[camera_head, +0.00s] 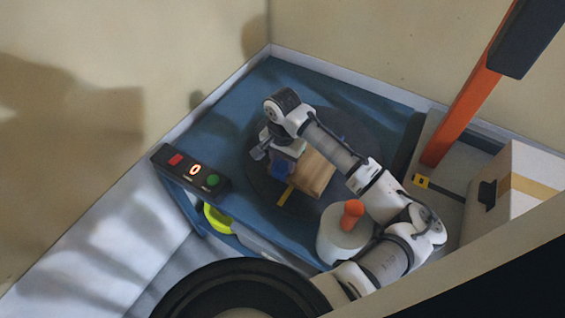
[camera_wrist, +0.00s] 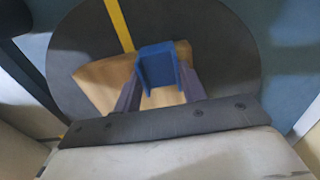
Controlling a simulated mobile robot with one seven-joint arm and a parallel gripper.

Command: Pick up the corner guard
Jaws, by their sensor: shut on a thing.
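The blue corner guard (camera_wrist: 158,66) is between my gripper's two fingers (camera_wrist: 160,84) in the wrist view, and the fingers are shut on it. In the head view the corner guard (camera_head: 280,168) shows as a small blue patch under my gripper (camera_head: 272,150), partly hidden by the hand. A wooden block or box (camera_head: 314,174) stands on the dark round turntable (camera_head: 256,180), right beside the guard. In the wrist view the wooden block (camera_wrist: 98,82) lies behind the guard and fingers. I cannot tell whether the guard still touches the wood.
A white cylinder with an orange knob (camera_head: 351,212) stands near my arm. A cardboard box (camera_head: 512,195) and orange post (camera_head: 462,115) are at right. A yellow-green ring (camera_head: 217,219) is at front.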

